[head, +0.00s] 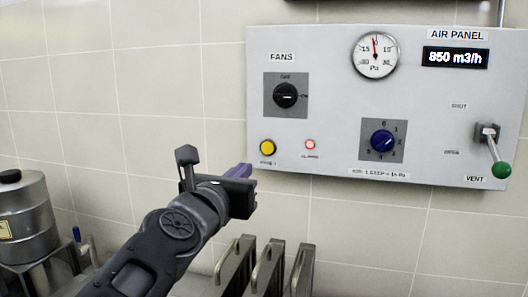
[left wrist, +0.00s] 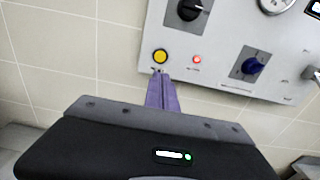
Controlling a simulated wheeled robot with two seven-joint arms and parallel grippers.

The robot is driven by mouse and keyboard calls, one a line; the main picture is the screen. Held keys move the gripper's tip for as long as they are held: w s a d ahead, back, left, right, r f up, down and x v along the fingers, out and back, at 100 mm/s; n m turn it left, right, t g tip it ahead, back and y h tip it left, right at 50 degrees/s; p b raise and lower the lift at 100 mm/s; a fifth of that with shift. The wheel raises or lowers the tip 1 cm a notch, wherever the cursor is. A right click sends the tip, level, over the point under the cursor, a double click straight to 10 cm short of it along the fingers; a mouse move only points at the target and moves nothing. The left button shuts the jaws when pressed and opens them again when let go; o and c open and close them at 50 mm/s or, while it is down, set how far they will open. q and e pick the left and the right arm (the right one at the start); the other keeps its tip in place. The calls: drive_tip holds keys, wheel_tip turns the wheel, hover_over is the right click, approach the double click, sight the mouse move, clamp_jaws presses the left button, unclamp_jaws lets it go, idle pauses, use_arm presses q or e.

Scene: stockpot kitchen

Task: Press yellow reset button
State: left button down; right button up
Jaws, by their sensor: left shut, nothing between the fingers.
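The yellow button (head: 267,147) is at the lower left of the grey air panel (head: 335,110), with a small label under it. It also shows in the left wrist view (left wrist: 160,57), just past my fingertips. My left gripper (head: 247,168) is shut and empty, its purple fingers (left wrist: 161,92) held together. In the head view the fingertips are below and left of the button. In the left wrist view they point up at it. I cannot tell the exact gap; no contact shows. My right gripper is not in view.
A lit red lamp (head: 310,144) is just right of the button. The panel also has a black fan knob (head: 286,95), a blue dial (head: 382,141), a gauge (head: 374,55) and a green-tipped lever (head: 500,168). A steel pot (head: 27,222) stands left; metal racks (head: 268,270) stand below.

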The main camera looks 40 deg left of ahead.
sight(267, 149)
use_arm(q)
drive_tip(key=p+x, duration=0.1)
drive_tip(key=x, duration=1.3)
